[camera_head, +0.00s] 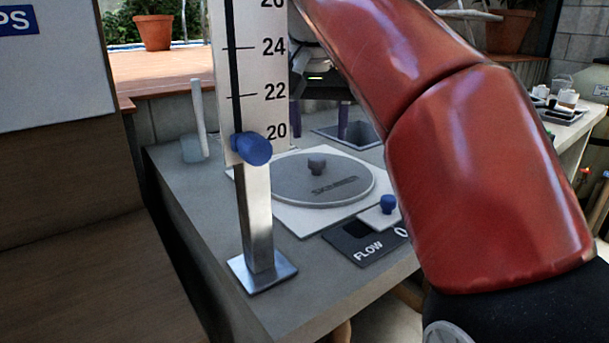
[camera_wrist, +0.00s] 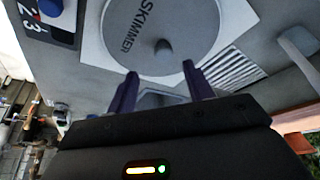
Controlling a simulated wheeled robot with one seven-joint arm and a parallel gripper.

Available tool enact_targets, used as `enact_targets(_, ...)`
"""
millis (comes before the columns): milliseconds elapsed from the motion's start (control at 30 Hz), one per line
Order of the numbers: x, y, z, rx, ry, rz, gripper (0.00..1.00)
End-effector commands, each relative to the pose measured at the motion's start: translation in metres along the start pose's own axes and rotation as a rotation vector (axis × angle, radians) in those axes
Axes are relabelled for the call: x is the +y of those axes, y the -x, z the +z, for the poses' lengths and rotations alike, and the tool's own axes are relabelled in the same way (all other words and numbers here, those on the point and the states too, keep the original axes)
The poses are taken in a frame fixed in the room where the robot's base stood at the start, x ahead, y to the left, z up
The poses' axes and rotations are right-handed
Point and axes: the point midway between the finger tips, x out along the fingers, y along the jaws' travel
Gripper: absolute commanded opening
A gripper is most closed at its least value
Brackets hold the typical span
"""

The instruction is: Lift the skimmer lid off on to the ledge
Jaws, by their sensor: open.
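The skimmer lid (camera_head: 290,183) is a round grey disc marked SKIMMER with a dark knob (camera_head: 317,164) in its middle. It lies flat in a pale square frame (camera_head: 290,216) on the grey counter (camera_head: 200,215). In the wrist view the lid (camera_wrist: 118,30) fills the upper middle, and its knob (camera_wrist: 163,48) shows just beyond the fingertips. My gripper (camera_wrist: 160,72) is open with nothing between its two purple fingers. In the head view the gripper (camera_head: 320,125) is behind the lid, partly hidden by the scale post and my red arm. I cannot tell its height.
An upright scale post (camera_head: 257,220) with a blue knob (camera_head: 252,149) stands in front of the lid. A FLOW slider (camera_head: 366,245) with a blue-knobbed plate sits at the front right. A square recess (camera_head: 330,131) lies behind the lid. A slotted grille (camera_wrist: 238,70) is beside it.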

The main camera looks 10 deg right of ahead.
Motion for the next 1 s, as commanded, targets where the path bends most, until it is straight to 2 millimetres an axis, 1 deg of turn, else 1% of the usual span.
enact_targets(33,0.000,-0.009,0.001,-0.002,0.000,0.001,0.52)
enact_targets(167,-0.002,-0.023,0.001,-0.002,0.001,0.000,0.52)
enact_targets(333,-0.007,-0.048,0.000,-0.003,0.002,0.001,0.52)
enact_targets(433,-0.007,-0.061,0.000,-0.002,0.000,0.001,0.52)
enact_targets(567,-0.007,-0.068,-0.001,0.000,0.000,0.000,0.52)
enact_targets(767,-0.007,-0.068,-0.001,0.000,0.000,-0.001,0.52)
enact_targets(867,-0.007,-0.068,-0.001,0.000,0.000,0.000,0.40)
enact_targets(1000,-0.007,-0.068,-0.001,0.000,0.000,0.000,0.22)
